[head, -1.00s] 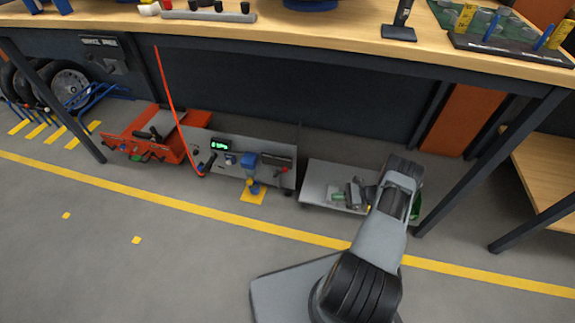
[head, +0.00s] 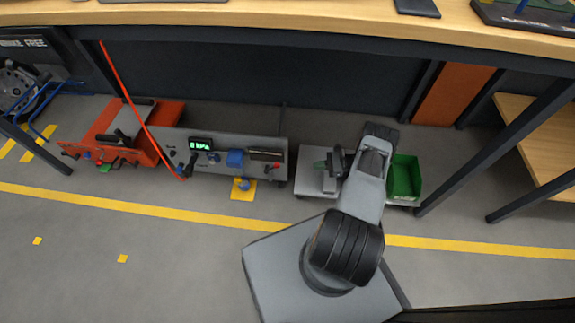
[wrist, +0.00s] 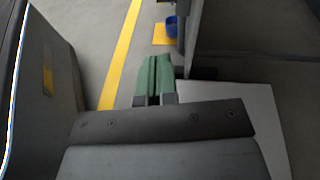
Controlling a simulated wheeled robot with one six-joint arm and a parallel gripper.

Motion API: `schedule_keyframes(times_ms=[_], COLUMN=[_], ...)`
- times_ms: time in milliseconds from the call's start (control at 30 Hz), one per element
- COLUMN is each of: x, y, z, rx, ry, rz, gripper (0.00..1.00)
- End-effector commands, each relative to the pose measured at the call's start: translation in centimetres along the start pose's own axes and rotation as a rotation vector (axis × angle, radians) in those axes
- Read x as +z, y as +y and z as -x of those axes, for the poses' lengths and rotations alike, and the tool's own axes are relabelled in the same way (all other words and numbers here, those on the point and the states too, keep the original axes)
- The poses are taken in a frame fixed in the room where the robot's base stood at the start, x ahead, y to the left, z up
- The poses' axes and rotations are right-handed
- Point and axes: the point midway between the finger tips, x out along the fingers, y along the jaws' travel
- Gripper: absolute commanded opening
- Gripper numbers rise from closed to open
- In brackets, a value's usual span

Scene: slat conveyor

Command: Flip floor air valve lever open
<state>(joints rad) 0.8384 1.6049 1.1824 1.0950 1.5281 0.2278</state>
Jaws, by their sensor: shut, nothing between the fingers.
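A blue fitting (head: 244,185) stands on a yellow floor plate (head: 236,194) in front of the grey panel unit. I take it for the floor air valve; its lever is too small to make out. A larger blue block (head: 236,157) shows just above it, and I cannot tell whether they join. My gripper (head: 320,165) is to the right of the valve, over the light grey low platform, and touches nothing I can see. In the wrist view its green fingertips (wrist: 154,72) are together and empty, pointing toward the blue fitting (wrist: 171,27) and yellow plate (wrist: 160,36), some way beyond.
The grey panel unit (head: 220,171) with a lit display stands behind the plate. An orange unit (head: 110,135) and red hose (head: 130,98) are left. A green bin (head: 405,176) is right of my arm.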

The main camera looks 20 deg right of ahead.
Motion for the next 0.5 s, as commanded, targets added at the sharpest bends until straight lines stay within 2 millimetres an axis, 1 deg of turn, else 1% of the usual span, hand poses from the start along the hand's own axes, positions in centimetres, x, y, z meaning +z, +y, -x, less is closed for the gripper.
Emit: schedule_keyframes(times_ms=[133, 233, 367, 500], x=[0.0, -0.1, -0.1, -0.1], y=[0.0, 0.0, 0.0, 0.0], z=[-0.6, -1.7, -4.0, -6.8], rx=[0.000, 0.000, 0.002, 0.001], ry=[-0.001, -0.001, -0.001, 0.000], rz=[0.000, 0.000, -0.001, 0.000], gripper=[0.00, 0.00, 0.00, 0.00])
